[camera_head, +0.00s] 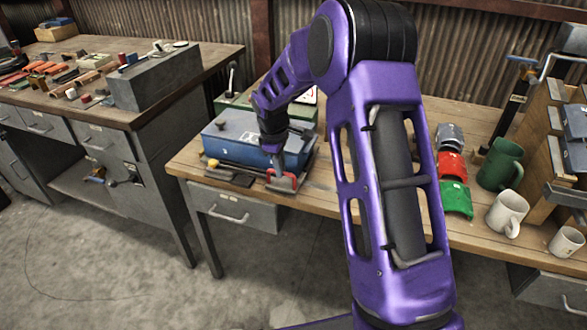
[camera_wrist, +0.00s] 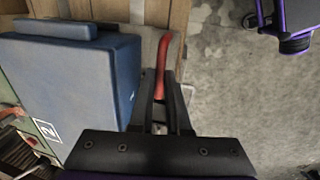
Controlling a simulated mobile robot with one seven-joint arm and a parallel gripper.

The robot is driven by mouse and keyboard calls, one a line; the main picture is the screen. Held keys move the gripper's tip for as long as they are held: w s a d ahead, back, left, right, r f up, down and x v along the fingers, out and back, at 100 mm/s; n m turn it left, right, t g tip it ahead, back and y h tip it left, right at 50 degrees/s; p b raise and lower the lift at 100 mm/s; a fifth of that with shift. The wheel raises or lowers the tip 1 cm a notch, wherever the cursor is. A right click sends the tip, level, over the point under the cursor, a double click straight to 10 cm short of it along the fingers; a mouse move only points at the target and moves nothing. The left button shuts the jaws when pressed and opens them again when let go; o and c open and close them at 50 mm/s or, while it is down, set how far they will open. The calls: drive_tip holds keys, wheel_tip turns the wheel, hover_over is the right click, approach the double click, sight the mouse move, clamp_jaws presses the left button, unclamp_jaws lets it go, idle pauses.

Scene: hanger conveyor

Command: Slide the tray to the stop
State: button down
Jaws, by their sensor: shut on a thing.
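A blue box (camera_head: 240,132) with a raised lid part stands on the wooden bench, left of my arm. It also fills the left of the wrist view (camera_wrist: 70,80). A red handle (camera_head: 283,184) shows low at the box's front right corner; in the wrist view it is a slim red bar (camera_wrist: 163,62). My gripper (camera_head: 276,165) points down there, its dark fingers (camera_wrist: 161,100) shut on the red handle, beside the box. A dark flat piece (camera_head: 232,178) lies along the box's front. I cannot tell which part is the tray or where the stop is.
A green case (camera_head: 302,110) is behind the blue box. A green mug (camera_head: 500,163), a white mug (camera_head: 507,212) and red (camera_head: 451,166) and green (camera_head: 456,198) curved pieces stand right of my arm. A cluttered second bench (camera_head: 135,118) is at the left.

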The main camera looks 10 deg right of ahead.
drive_tip(key=shift+w+a, duration=0.15)
drive_tip(key=shift+a, duration=0.15)
drive_tip(key=c, duration=0.9)
unclamp_jaws()
drive_tip(key=shift+a, duration=0.1)
drive_tip(key=shift+r, duration=0.5)
drive_tip(key=s+r+p, duration=0.1)
drive_tip(key=r, duration=0.4)
drive_tip(key=s+a+r, duration=0.1)
drive_tip(key=r, duration=0.4)
drive_tip(key=r+p, duration=0.1)
drive_tip(key=r, duration=0.5)
drive_tip(key=shift+s+a+p, duration=0.3)
drive_tip(key=shift+s+p, duration=0.05)
drive_tip(key=shift+s, duration=0.05)
